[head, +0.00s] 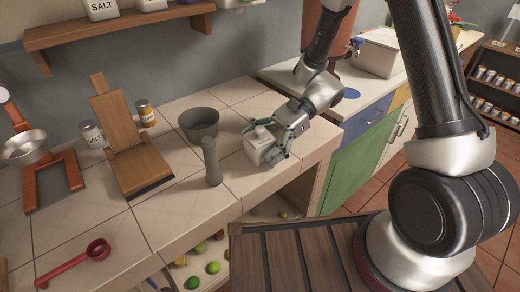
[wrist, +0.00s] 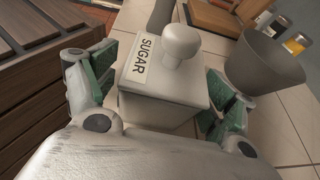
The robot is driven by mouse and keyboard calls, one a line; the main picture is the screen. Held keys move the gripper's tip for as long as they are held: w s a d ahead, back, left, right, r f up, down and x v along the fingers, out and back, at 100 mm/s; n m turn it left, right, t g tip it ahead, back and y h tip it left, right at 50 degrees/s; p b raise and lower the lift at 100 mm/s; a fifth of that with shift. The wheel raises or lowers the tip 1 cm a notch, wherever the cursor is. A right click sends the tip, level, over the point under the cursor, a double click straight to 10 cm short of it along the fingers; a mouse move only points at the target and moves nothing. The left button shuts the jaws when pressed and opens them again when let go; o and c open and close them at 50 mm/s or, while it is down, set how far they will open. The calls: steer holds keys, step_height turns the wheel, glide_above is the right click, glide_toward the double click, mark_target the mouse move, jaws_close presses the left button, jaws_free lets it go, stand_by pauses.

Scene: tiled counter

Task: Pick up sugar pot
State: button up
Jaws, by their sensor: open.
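The sugar pot (wrist: 165,84) is a white square pot with a round knob on its lid and a "SUGAR" label. It stands upright on the tiled counter near the front edge, and it also shows in the head view (head: 262,148). My gripper (wrist: 160,92) is open, with one green-padded finger on each side of the pot. In the head view my gripper (head: 266,142) reaches the pot from the right. I cannot tell whether the fingers touch the pot. The pot's lower near side is partly hidden behind the gripper body in the wrist view.
A grey mortar (head: 199,123) and an upright grey pestle (head: 211,162) stand just left of the pot. A wooden stand (head: 135,160), cans (head: 92,134) and a red scoop (head: 75,265) lie further left. A wooden slatted surface (head: 300,258) is below the counter's front.

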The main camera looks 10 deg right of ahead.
steer(key=c, duration=1.3)
